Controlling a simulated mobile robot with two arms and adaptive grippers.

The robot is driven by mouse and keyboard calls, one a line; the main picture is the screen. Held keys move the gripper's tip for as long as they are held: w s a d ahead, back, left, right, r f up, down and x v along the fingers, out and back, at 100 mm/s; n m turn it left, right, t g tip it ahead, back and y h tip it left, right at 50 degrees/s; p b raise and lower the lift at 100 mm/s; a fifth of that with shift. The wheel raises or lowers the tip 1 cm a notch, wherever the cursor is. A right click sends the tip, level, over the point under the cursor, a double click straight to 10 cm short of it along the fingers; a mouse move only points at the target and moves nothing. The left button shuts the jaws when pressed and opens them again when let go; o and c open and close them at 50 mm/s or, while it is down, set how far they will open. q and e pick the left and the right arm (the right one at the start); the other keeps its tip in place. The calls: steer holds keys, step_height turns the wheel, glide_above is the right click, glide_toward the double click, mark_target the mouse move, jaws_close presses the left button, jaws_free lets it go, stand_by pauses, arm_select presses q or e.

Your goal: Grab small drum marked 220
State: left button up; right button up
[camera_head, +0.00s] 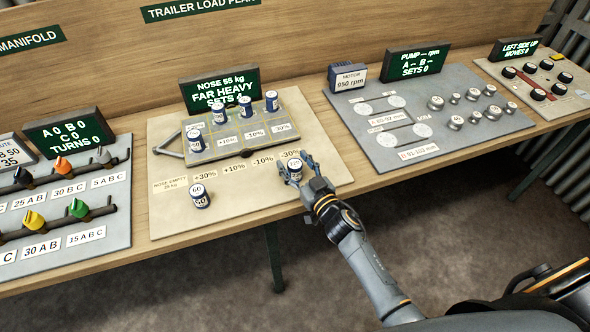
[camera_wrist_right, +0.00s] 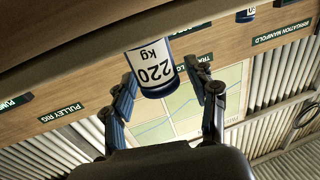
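The small drum marked 220 kg (camera_wrist_right: 152,70), white with a blue rim, is between the two fingers of my right gripper (camera_wrist_right: 165,82) in the right wrist view. The fingers stand on either side of it. A gap shows at the right finger; whether the left finger touches it I cannot tell. In the head view this drum (camera_head: 295,164) stands at the front right of the beige trailer board (camera_head: 240,209), with my right gripper (camera_head: 292,174) around it. My left gripper is not in view.
Another small drum marked 60 (camera_head: 199,196) stands at the board's front. Several drums (camera_head: 245,106) stand on the trailer grid behind. The motor panel (camera_head: 425,120) lies to the right, the valve panel (camera_head: 75,205) to the left. Open floor lies in front of the bench.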

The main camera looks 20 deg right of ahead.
steer(key=c, duration=0.9)
steer(key=shift+c, duration=0.2)
